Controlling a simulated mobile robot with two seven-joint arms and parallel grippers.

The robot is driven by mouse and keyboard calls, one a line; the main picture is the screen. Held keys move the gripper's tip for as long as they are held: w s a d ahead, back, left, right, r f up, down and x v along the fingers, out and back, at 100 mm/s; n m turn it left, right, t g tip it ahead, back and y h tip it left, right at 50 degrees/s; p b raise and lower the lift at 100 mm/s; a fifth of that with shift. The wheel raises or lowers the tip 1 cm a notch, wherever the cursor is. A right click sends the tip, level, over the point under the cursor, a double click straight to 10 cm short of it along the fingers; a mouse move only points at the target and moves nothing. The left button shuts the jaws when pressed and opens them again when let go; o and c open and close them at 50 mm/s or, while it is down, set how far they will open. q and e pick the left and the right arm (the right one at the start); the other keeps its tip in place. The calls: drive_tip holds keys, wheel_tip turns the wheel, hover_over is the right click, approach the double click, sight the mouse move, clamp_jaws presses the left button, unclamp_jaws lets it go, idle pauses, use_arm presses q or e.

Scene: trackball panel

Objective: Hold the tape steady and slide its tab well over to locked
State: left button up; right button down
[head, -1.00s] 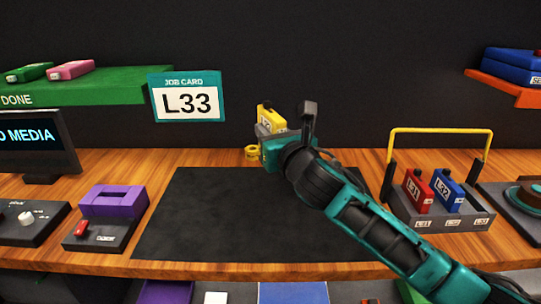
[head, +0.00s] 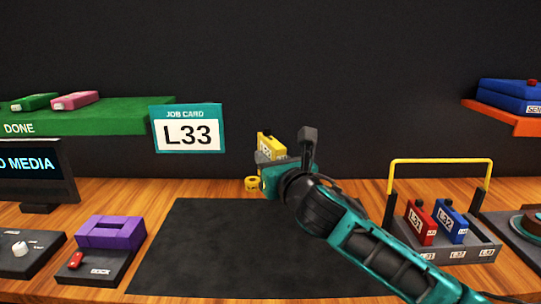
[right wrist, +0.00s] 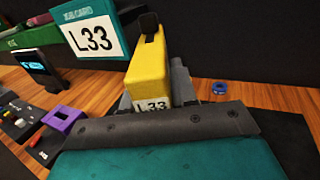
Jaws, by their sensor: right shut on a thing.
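The yellow tape (head: 267,146) is a block-shaped cartridge held upright above the far edge of the dark mat. My right gripper (head: 272,162) is shut on its lower part. In the right wrist view the tape (right wrist: 148,78) stands between the fingers, with a label reading L33 facing the camera. A small dark piece (right wrist: 148,22) sits at its top end; I cannot tell whether this is the tab or how it is set. My left gripper is in neither view.
A job card (head: 188,129) reads L33. A purple dock (head: 110,232) is left of the mat (head: 200,255). A rack (head: 470,250) with red and blue tapes and a yellow handle is at right.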

drive_tip(key=shift+f+b, duration=4.8)
drive_tip(key=shift+f, duration=3.7)
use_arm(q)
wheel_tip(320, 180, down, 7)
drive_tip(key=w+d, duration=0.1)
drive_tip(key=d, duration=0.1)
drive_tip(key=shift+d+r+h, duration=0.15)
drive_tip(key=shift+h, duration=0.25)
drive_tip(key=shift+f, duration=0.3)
use_arm(e)
drive_tip(key=shift+f, duration=0.35)
drive_tip(key=c, duration=0.8)
unclamp_jaws()
